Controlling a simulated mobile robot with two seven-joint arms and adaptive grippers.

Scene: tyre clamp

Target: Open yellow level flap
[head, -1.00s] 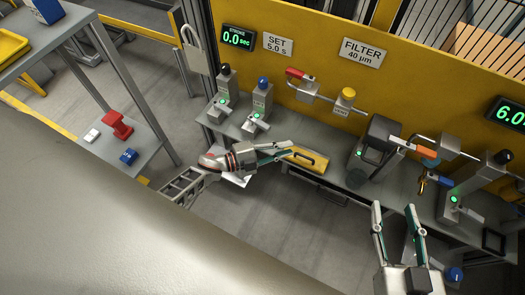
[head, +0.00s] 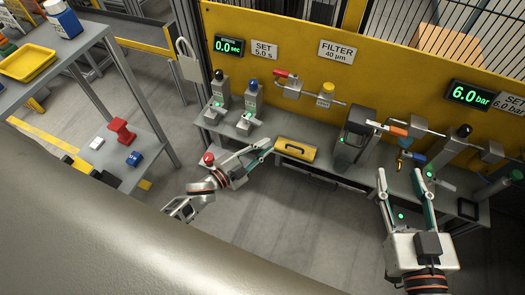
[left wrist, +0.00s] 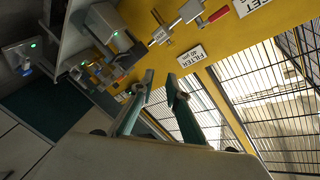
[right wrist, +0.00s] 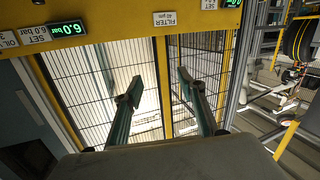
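The yellow flap (head: 297,151) with a dark handle lies on the front part of the grey bench in the head view. It looks shut, lying flat. My left gripper (head: 268,147) is just left of the flap, its fingertips near the flap's left end and apparently apart from it. Its fingers also show in the left wrist view (left wrist: 160,79), parted with nothing between them. My right gripper (head: 400,174) is open and empty in front of the bench, to the right of the flap. Its parted fingers also show in the right wrist view (right wrist: 159,82). Neither wrist view clearly shows the flap.
A dark grey filter unit (head: 357,130) stands right of the flap. Two sensor posts, one blue-topped (head: 251,98), stand at the left. A red-handled valve (head: 287,79) is on the yellow panel behind. A side shelf (head: 140,171) holds small parts. Floor in front is clear.

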